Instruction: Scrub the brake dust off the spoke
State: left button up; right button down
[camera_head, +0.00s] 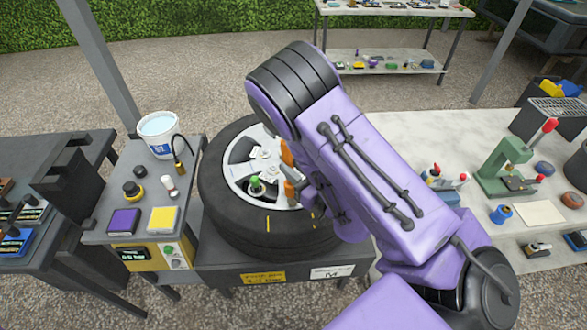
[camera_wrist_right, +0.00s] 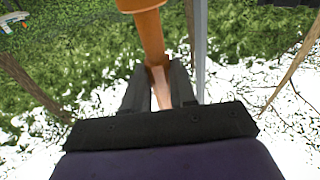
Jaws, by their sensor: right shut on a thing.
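The wheel (camera_head: 222,205), a black tyre with silver spokes (camera_head: 240,172), lies flat on a dark stand. My right arm reaches over it from the right. My right gripper (camera_head: 294,172) is over the right part of the rim, partly hidden by my arm, and is shut on an orange-handled tool (camera_head: 287,153). In the right wrist view, the gripper (camera_wrist_right: 158,88) holds the tool's orange handle (camera_wrist_right: 148,35) between its dark fingers. The tool's working end is not clear, and I cannot tell whether it touches a spoke. No brake dust can be made out. My left gripper is not in view.
Left is a side table with a white bucket (camera_head: 158,146), a yellow pad (camera_head: 163,220) and a purple pad (camera_head: 124,221). Right is a pale bench (camera_head: 410,130) with a green press (camera_head: 500,165).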

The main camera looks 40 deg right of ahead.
jog(key=shift+w+d, duration=0.3)
jog(key=shift+w, duration=0.1)
jog(key=w+d, duration=0.1)
jog(key=w, duration=0.1)
jog(key=w+d+p, duration=0.1)
jog(key=w, duration=0.1)
jog(key=shift+d, duration=0.2)
notch_tip(320, 180, up, 7)
jog(key=p, duration=0.5)
jog(key=c, duration=1.8)
grip_release()
jog(key=shift+f, duration=0.1)
grip_shut()
